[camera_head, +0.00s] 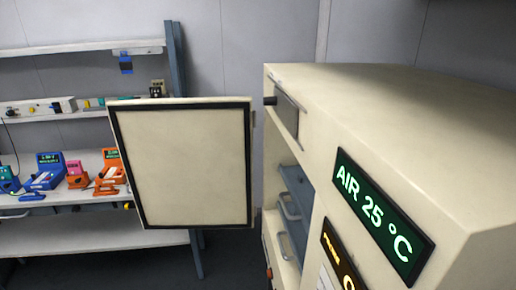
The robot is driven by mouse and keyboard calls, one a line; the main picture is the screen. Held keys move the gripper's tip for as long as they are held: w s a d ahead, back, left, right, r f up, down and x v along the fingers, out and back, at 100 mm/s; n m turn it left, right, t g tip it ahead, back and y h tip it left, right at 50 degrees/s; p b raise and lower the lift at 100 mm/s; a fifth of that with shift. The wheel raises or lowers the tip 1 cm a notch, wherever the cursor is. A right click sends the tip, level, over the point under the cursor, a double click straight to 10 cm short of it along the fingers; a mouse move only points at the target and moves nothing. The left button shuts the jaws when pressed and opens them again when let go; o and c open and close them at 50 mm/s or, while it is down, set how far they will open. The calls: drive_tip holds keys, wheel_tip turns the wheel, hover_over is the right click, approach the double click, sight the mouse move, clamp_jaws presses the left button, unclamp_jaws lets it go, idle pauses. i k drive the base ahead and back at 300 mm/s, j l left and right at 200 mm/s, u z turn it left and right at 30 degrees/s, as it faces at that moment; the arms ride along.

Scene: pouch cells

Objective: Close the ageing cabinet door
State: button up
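The cream ageing cabinet (400,110) fills the right side of the view. Its door (182,165) stands wide open to the left of the cabinet, with its inner panel and dark seal frame facing me. The hinge edge is at the door's right side, near the cabinet's far front corner. Grey shelves or trays with handles (290,208) show inside the opening. A green-lit display (378,212) on the cabinet reads AIR 25 °C. My gripper is not in view.
A shelving rack (90,238) with a blue post (177,60) stands behind the door. It holds blue, orange and pink devices (45,171). Dark floor (235,262) shows free below the door, between rack and cabinet.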

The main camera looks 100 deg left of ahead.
sight(188, 163)
drive_tip(key=k+j+u, duration=0.45)
drive_tip(key=j, duration=0.15)
drive_tip(key=k+j+u, duration=0.1)
drive_tip(key=j+u, duration=0.15)
drive_tip(key=k+j+u, duration=0.2)
drive_tip(key=j, duration=0.3)
drive_tip(key=j+u, duration=0.25)
drive_tip(key=k+j, duration=0.1)
drive_tip(key=j, duration=0.45)
drive_tip(key=k+j, duration=0.1)
drive_tip(key=j, duration=0.4)
drive_tip(key=k+j, duration=0.1)
drive_tip(key=j, duration=0.45)
drive_tip(key=k+j, duration=0.1)
drive_tip(key=j, duration=0.4)
drive_tip(key=k+u, duration=0.05)
